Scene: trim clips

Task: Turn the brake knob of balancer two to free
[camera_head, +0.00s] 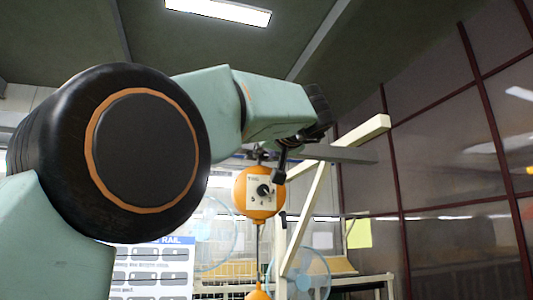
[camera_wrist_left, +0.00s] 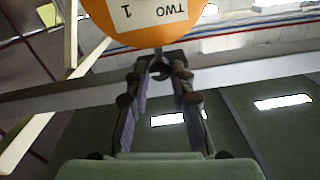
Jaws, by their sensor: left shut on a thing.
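Balancer two (camera_head: 254,207) is an orange rounded body hanging on the far side of my left arm in the head view. In the left wrist view, the orange body (camera_wrist_left: 100,40) is upside down at the top, with a label (camera_wrist_left: 152,12) reading TWO.
A pale beam frame (camera_head: 306,220) stands right behind the balancer, with a grey rail (camera_head: 340,153) across it. Another orange body (camera_head: 257,294) hangs below on a cable. Fans (camera_head: 308,272) and a blue-headed board (camera_head: 150,268) are behind. Dark-framed panels line the right.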

